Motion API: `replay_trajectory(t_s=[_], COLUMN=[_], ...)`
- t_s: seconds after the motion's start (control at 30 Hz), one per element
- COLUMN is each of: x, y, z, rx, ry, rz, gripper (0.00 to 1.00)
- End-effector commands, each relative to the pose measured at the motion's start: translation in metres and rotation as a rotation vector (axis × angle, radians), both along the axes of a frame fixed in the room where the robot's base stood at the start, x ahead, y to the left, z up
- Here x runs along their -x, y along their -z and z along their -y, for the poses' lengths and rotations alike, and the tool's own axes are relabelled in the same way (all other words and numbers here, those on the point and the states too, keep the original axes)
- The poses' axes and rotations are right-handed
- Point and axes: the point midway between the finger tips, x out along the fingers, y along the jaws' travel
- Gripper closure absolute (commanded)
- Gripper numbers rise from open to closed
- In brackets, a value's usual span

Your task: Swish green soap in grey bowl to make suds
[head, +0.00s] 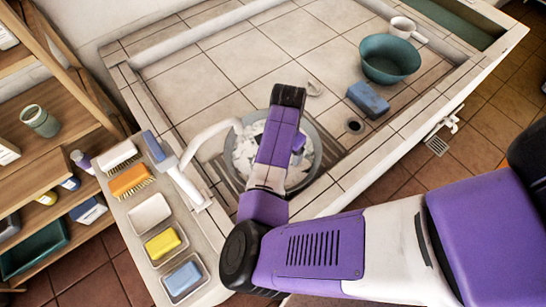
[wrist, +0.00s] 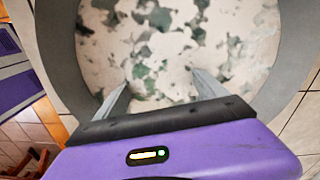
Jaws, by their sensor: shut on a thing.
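The grey bowl (head: 313,146) stands on the tiled counter, under my arm in the head view. Its rim also shows in the wrist view (wrist: 62,45). White suds (head: 244,150) with dark green gaps cover much of the liquid; they fill the wrist view (wrist: 185,50). My gripper (wrist: 160,82) reaches down into the bowl, with its two fingers apart and their tips among the suds. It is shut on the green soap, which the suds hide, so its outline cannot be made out. In the head view my arm hides the fingers.
A white faucet (head: 205,135) curves to the bowl's left edge. Left are an empty-looking dish (head: 150,213), yellow soap (head: 162,244), blue soap (head: 183,278) and brushes (head: 130,180).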

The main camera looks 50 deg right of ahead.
Motion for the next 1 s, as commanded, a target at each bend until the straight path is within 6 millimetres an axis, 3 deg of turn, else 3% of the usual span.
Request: replay_trajectory(t_s=[0.53,1.0], x=[0.003,0.006], y=[0.000,0.000], z=[0.044,0.050], rx=[-0.001,0.003], ry=[0.002,0.001], rz=[0.000,-0.003], gripper=[0.82,0.82])
